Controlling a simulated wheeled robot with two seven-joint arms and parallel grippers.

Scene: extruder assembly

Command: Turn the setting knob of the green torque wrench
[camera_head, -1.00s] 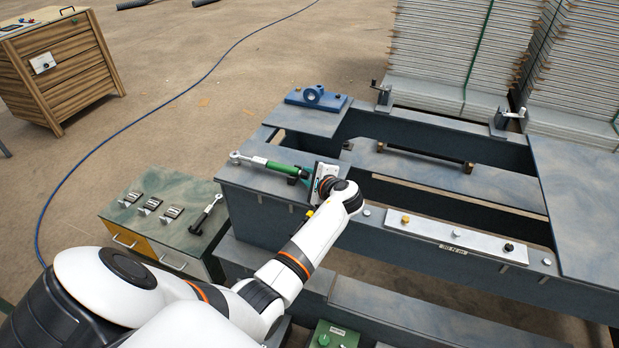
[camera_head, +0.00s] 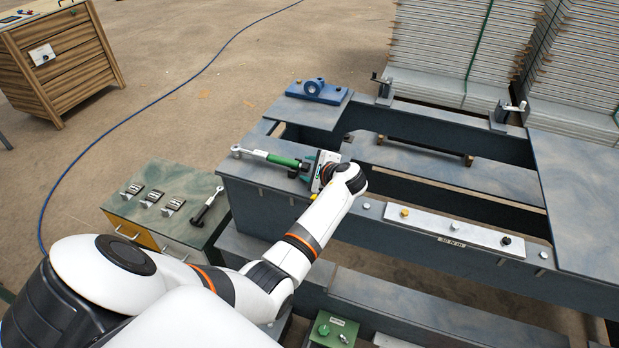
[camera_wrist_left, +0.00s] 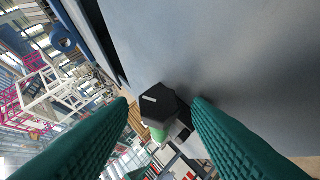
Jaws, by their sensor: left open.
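The green torque wrench (camera_head: 283,160) lies along the left end of the blue-grey frame in the head view, its ring-shaped head (camera_head: 237,151) toward the left. My left gripper (camera_head: 308,167) is at the handle's right end, with its teal fingers pointing left at it. In the left wrist view the black hexagonal setting knob (camera_wrist_left: 158,103) sits between the two open fingers, with a gap on each side. Part of the green handle (camera_wrist_left: 158,135) shows behind it. The knob is hard to make out in the head view. My right gripper is not in view.
A cabinet (camera_head: 150,215) with clips and a black tool (camera_head: 207,205) stands to the left. A light plate with knobs (camera_head: 455,231) lies on the frame at right. A blue block (camera_head: 318,90) stands at the back. A green box (camera_head: 334,330) is below.

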